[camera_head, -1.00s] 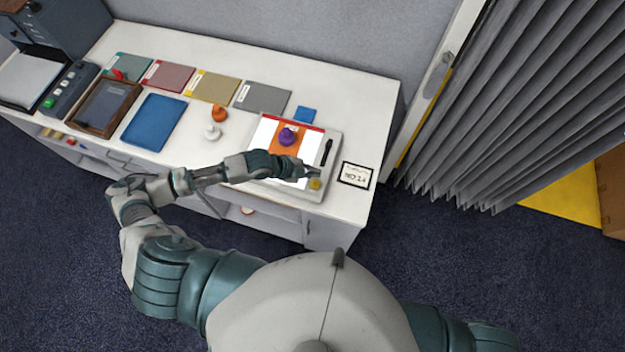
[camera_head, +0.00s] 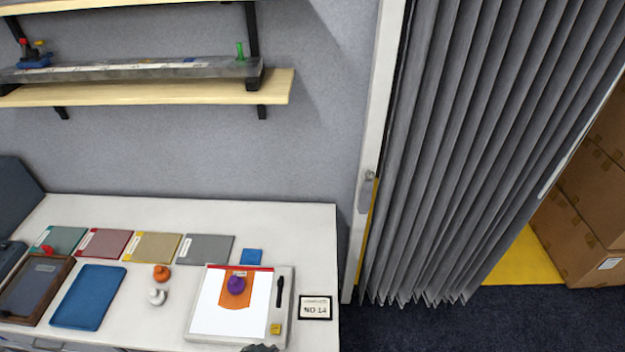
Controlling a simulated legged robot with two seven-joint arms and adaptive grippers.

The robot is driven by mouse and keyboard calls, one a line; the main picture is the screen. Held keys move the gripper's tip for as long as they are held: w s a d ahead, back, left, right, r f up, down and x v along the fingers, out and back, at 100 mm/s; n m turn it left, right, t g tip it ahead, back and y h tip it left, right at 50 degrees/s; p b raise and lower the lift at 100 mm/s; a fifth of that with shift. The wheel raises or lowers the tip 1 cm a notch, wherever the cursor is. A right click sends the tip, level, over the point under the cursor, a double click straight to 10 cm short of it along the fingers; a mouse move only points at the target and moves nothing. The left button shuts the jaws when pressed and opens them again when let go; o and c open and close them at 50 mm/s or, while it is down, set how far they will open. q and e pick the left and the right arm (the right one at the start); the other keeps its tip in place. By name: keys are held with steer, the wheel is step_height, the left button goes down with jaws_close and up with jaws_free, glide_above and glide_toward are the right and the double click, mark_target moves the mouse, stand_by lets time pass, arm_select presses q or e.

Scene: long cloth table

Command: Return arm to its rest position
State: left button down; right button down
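Only a small dark piece of my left gripper (camera_head: 260,348) shows at the bottom edge, just below the white tray (camera_head: 192,336). Its fingers are cut off, so whether it is open or shut cannot be told. The rest of my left arm is out of view. My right gripper is not in view. The tray holds a white sheet (camera_head: 212,310) with an orange patch and a purple knobbed piece (camera_head: 236,285), a black pen (camera_head: 280,291) and a small yellow block (camera_head: 275,328).
The white table (camera_head: 320,240) also holds an orange piece (camera_head: 161,273), a white piece (camera_head: 157,296), a blue tray (camera_head: 88,297), several coloured folders and a sign (camera_head: 315,307). Shelves (camera_head: 150,93) hang above. A grey folding curtain (camera_head: 440,150) and cardboard boxes (camera_head: 590,215) stand at right.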

arm_select(q)
steer(key=s+a+f+n+g+y, duration=0.2)
steer(key=s+a+f+n+y, duration=0.15)
steer(key=s+a+n, duration=0.45)
steer(key=s+a+f+m+g+b, duration=0.1)
steer(key=s+f+b, duration=0.15)
steer(key=f, duration=1.45)
steer(key=s+a+f+g+b, duration=0.1)
steer(key=s+f+b, duration=0.15)
steer(key=f, duration=1.35)
steer(key=s+a+f+b, duration=0.1)
steer(key=s+f+b, duration=0.1)
steer(key=s+f, duration=0.6)
steer(key=s+a+f+g+b, duration=0.1)
steer(key=s+f+b, duration=0.1)
steer(key=s+f, duration=0.6)
step_height(320, 180, down, 3)
steer(key=shift+a+r+y, duration=0.1)
steer(key=shift+a+y, duration=0.2)
steer(key=shift+y, duration=0.05)
steer(key=shift+s+a, duration=0.1)
steer(key=shift+s, duration=0.05)
